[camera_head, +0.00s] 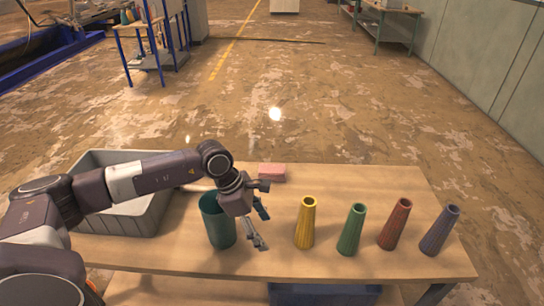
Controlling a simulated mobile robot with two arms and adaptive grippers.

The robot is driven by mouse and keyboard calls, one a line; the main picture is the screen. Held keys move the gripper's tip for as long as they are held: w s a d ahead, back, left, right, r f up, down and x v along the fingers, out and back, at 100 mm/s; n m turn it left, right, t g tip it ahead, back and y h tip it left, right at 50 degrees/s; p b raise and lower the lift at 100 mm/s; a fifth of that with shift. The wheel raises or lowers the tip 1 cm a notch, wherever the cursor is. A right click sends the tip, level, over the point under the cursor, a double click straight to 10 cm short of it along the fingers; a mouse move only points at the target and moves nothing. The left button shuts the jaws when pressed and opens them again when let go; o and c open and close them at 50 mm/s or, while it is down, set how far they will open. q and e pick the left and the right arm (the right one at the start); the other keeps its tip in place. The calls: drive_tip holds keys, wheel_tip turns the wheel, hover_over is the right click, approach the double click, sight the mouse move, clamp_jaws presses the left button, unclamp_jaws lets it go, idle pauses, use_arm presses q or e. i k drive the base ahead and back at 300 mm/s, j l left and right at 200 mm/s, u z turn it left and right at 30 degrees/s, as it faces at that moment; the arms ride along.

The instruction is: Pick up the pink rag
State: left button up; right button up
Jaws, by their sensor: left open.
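The pink rag (272,172) lies flat and folded near the back edge of the wooden table, right of my left arm's wrist. My left gripper (260,228) is open and empty, pointing down over the table between the teal cup and the yellow cone. The gripper is nearer to me than the rag and apart from it. My right gripper is not in view.
A teal cup (218,224) stands left of my gripper, with a grey bin (131,213) further left. Yellow (305,224), green (351,230), red (395,225) and blue (439,231) cones stand in a row on the table (330,184). The back right of the tabletop is clear.

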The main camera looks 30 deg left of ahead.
sight(274, 172)
drive_tip(key=i+j, duration=0.8)
drive_tip(key=i, duration=0.15)
